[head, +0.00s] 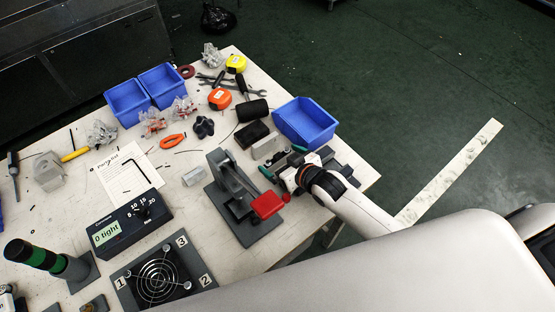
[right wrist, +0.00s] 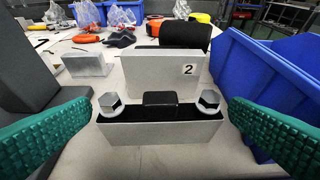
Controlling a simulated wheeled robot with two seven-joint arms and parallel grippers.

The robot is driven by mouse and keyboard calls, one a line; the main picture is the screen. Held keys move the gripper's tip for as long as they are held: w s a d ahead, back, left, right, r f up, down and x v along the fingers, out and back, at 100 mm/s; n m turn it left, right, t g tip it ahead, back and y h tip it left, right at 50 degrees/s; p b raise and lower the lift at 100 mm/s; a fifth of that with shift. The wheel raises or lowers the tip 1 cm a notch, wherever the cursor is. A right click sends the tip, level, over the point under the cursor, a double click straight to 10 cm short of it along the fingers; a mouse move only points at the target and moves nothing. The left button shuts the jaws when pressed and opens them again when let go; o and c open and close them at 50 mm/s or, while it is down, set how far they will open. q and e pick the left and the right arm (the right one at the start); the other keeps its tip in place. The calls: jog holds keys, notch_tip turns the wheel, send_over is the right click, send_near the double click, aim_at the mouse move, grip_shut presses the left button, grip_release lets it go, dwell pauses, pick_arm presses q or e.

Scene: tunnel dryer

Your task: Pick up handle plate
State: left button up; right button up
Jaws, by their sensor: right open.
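My right gripper (head: 284,160) is open at the right side of the table, its green pads apart. In the right wrist view the open pads (right wrist: 160,130) stand left and right of a low light-grey block (right wrist: 160,132). That block has a black top, two hex bolts and a black raised middle. Behind it stands a pale plate marked 2 (right wrist: 153,75), which also shows in the head view (head: 265,146). I cannot tell which of these is the handle plate. Nothing is held between the pads. My left gripper is out of view.
A blue bin (head: 305,122) stands close to my right gripper, also in the right wrist view (right wrist: 270,85). A toggle clamp with a red handle (head: 267,204) stands on its other side. A display box reading "0 tight" (head: 130,222) and a fan (head: 158,280) are nearer the left.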

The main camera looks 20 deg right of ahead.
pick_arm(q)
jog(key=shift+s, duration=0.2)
pick_arm(e)
jog(key=shift+r, duration=0.1)
jog(key=c, duration=1)
